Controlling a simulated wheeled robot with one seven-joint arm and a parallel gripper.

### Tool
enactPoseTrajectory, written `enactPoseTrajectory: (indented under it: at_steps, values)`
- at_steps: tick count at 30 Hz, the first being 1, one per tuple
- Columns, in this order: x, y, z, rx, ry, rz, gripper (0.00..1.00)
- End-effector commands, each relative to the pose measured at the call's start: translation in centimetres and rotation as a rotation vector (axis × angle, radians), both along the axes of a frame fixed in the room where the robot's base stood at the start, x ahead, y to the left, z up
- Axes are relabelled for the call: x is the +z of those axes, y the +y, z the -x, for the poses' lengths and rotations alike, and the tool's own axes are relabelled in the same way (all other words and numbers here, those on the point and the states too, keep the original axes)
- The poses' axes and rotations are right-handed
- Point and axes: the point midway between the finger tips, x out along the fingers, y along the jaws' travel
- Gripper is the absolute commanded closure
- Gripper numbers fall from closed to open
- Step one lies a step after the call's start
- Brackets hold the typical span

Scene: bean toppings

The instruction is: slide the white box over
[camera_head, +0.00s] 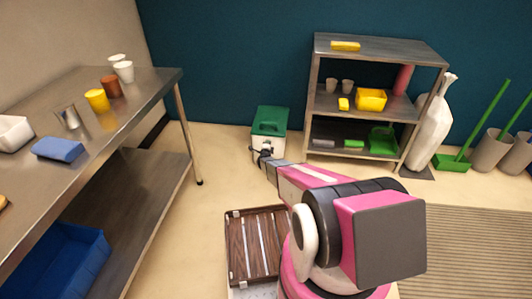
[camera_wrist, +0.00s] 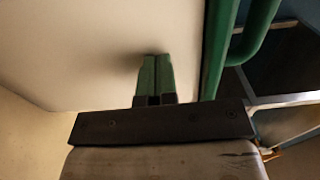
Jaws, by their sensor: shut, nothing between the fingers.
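The white box (camera_head: 258,144) with a green lid stands on the floor by the back wall, left of the shelf. In the wrist view its white side (camera_wrist: 75,50) fills the upper left, with a green rim and handle to the right. My gripper (camera_head: 262,153) is at the near face of the box. In the wrist view its fingers (camera_wrist: 155,70) are shut together with nothing between them, tips against or very close to the white side; I cannot tell if they touch. The arm and gripper hide part of the box's front.
A metal shelf (camera_head: 373,104) stands close on the right of the box. A steel table (camera_head: 140,90) with cups is on the left. A brown slatted crate (camera_head: 240,246) is nearer. Floor between the table and the box is clear.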

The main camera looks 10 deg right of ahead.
Motion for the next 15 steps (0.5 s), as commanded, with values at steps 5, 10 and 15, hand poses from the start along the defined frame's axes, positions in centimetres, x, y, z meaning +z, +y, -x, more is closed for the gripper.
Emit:
enactPoseTrajectory:
  at_steps: [5, 10, 15]
  values:
    - [-0.2, -1.8, -5.6, -0.002, -0.002, 0.0, 1.0]
    - [0.0, -2.7, -8.5, -0.001, -0.002, 0.0, 1.0]
    - [0.1, -2.9, -9.1, 0.0, -0.002, 0.001, 1.0]
